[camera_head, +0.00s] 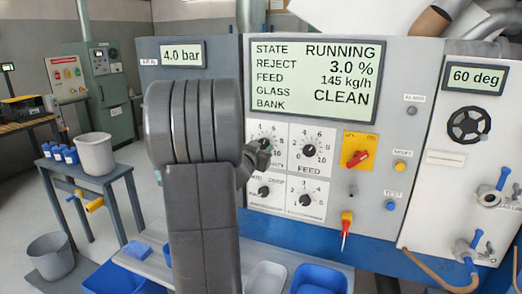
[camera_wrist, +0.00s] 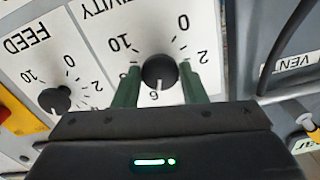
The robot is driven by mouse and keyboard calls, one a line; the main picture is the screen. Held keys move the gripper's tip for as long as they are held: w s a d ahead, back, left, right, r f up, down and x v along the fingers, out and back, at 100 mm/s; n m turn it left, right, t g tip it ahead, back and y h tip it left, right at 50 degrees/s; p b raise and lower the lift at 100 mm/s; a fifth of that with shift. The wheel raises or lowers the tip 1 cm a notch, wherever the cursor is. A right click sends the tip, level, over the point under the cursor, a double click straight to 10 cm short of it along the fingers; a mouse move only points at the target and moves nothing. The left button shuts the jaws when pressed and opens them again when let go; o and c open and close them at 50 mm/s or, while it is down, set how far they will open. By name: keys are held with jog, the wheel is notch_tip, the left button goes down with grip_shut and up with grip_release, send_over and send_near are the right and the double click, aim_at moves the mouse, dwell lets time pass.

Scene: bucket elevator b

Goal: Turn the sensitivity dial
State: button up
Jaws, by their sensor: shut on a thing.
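The sensitivity dial (camera_wrist: 160,70) is a round black knob on a white numbered plate, upside down in the wrist view. Its white mark points down in that view, towards a figure that looks like 6. My gripper (camera_wrist: 160,84) has its two green fingers on either side of the knob, shut on it. In the head view the dial (camera_head: 265,143) is the upper left one of a group, and my gripper (camera_head: 258,156) reaches it from the lower left, covering part of its plate. The display (camera_head: 315,80) reads RUNNING, reject 3.0 %, feed 145 kg/h, glass CLEAN; BANK shows no value.
The feed dial (camera_head: 309,150) is close on the right. Two smaller dials (camera_head: 264,191) (camera_head: 305,199) sit below. A red switch on yellow (camera_head: 359,155) and a red-handled lever (camera_head: 346,225) are further right. Blue and white bins (camera_head: 318,279) stand below the panel.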

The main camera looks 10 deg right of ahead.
jog(key=o, duration=1)
jog(key=b+v, duration=0.2)
jog(key=v, duration=1.2)
jog(key=p+x, duration=0.2)
jog(key=x, duration=1.2)
jog(key=shift+w+d, duration=0.1)
jog(key=shift+n, duration=0.4)
jog(key=shift+s+m, duration=0.2)
jog(key=shift+m, duration=0.1)
